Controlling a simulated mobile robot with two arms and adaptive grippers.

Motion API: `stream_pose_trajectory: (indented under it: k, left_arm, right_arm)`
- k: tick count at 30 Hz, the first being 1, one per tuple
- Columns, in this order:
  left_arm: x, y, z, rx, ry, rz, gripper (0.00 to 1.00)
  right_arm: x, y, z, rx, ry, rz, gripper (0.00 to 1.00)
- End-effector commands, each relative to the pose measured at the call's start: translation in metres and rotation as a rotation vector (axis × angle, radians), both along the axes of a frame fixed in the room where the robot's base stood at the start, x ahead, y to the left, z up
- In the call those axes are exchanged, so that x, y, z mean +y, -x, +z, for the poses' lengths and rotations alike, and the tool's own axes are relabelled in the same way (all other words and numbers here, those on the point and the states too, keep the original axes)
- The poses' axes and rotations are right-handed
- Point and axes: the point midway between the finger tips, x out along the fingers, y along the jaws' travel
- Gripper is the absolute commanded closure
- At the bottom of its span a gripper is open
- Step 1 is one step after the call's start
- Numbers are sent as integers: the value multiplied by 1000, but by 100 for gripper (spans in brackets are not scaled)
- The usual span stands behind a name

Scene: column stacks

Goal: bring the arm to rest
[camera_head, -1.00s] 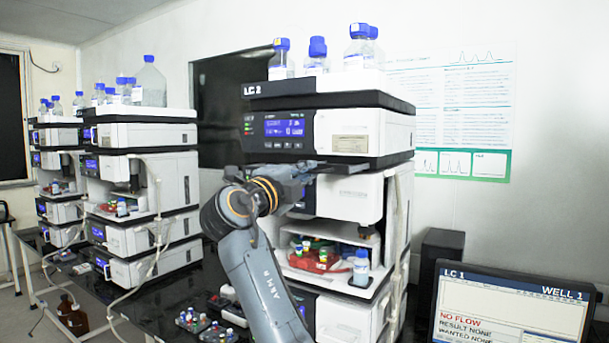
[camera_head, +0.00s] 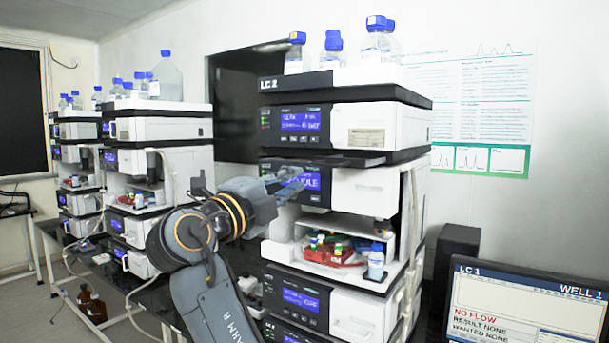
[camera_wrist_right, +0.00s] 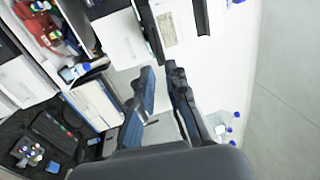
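My right arm (camera_head: 210,300) rises from the bottom of the head view, its wrist bent toward the LC 2 stack. My right gripper (camera_head: 292,188) is in front of the stack's second module (camera_head: 350,192), partly covering its blue display. I cannot tell from the head view whether it touches the module. In the right wrist view the two dark fingers (camera_wrist_right: 163,82) stand apart with nothing visible between them. My left gripper is in neither view.
The LC 2 stack carries blue-capped bottles (camera_head: 375,45) on top and a bay with coloured vials (camera_head: 330,250). A monitor (camera_head: 525,305) and black box (camera_head: 458,250) stand to its right. More stacks (camera_head: 160,160) stand left. Brown bottles (camera_head: 90,305) are low at left.

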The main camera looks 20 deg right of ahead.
Motion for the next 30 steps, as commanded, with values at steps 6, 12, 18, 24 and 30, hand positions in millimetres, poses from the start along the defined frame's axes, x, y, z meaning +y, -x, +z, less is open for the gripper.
stream_pose_trajectory:
  k: [6, 12, 18, 24, 30]
  left_arm:
    - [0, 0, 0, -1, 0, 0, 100]
    - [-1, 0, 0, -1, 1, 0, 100]
    - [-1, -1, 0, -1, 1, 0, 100]
    - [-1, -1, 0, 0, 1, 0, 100]
    - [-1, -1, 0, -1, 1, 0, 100]
  right_arm:
    - [9, 7, -2, -1, 0, 0, 85]
    - [9, 7, -2, -1, 0, 0, 85]
    - [10, -14, -28, 96, 50, 21, 85]
    - [17, -79, -144, 460, 244, 128, 85]
    - [24, -117, -293, 827, 443, 293, 85]
